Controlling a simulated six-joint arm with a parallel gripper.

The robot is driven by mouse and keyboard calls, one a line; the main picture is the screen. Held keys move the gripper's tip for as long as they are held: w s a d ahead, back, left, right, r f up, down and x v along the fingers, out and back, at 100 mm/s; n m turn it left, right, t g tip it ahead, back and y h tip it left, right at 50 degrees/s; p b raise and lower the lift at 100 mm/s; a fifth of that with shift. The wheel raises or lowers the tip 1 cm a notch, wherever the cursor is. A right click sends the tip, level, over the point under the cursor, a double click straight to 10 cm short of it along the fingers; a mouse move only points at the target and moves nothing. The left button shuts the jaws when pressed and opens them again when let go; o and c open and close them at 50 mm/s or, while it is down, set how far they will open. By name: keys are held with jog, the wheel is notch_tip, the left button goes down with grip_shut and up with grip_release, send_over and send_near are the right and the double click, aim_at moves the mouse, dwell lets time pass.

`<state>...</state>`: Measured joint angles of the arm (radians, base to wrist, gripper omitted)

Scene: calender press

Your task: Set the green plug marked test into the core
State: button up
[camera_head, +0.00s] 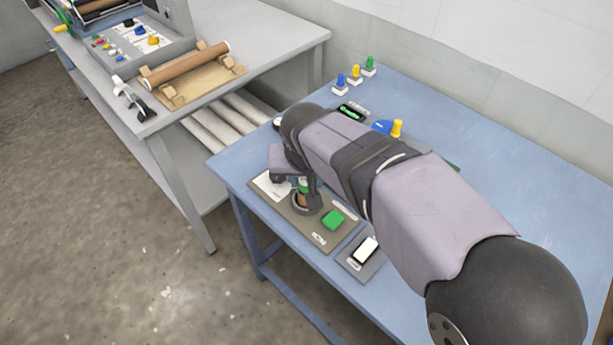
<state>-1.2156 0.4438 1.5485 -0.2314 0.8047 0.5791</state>
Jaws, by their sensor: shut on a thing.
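My gripper (303,187) is pointed down over the tan board (323,238) at the front left of the blue table. It is shut on a small green plug (303,183), of which only a little shows between the fingers. The mark on it is too small to read. Just below is a brown core (303,201) standing in a dark round holder (308,209). The plug is at or just above the core's top; I cannot tell whether it is inside. My arm hides part of the table behind.
A green block (334,220) lies on the board right of the holder. A white block (367,250) lies on a grey pad at the front. Blue, yellow and green pegs (356,73) stand at the back. A yellow-topped piece (397,128) stands close behind my arm.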

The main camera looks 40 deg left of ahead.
jog(key=shift+f, duration=0.25)
dwell(0.5)
jog(key=o, duration=1.6)
jog(key=shift+o, duration=0.2)
jog(key=shift+r+p, duration=2.9)
jog(key=shift+r, duration=0.6)
